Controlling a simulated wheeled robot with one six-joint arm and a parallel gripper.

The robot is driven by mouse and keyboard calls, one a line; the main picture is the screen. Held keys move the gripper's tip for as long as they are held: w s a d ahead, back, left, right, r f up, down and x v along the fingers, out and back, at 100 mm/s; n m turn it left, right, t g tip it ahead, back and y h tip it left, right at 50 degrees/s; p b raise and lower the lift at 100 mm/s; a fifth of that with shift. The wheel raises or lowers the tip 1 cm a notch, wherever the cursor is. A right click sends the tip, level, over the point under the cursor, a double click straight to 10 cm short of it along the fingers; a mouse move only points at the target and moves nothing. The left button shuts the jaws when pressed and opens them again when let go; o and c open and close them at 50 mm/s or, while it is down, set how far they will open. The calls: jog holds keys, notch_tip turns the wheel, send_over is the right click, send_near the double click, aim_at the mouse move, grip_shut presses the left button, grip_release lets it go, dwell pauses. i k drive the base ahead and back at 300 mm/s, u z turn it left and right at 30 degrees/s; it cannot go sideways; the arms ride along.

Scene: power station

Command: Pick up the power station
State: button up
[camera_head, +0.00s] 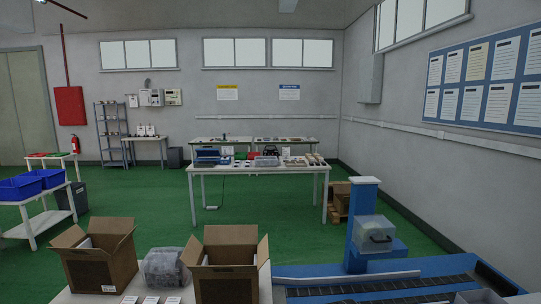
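No object in the camera_head view can be identified for certain as the power station. A dark, boxy item (268,150) stands toward the back of the middle table (320,187), among several small things, but it is too small to make out. A pale, see-through box with a black handle (372,231) sits against a blue post (363,205) at the front right. My gripper is not in view.
Two open cardboard boxes (100,262) and (226,284) flank a clear plastic bin (164,267) on the near bench. A blue conveyor (400,283) fills the front right. Blue bins (18,188) stand on a white cart at left. Green floor (150,213) before the middle table is clear.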

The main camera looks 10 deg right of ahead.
aim_at(269, 151)
jog(key=u, duration=2.25)
jog(key=i, duration=5.8)
jog(key=z, duration=2.75)
jog(key=i, duration=1.2)
jog(key=z, duration=0.05)
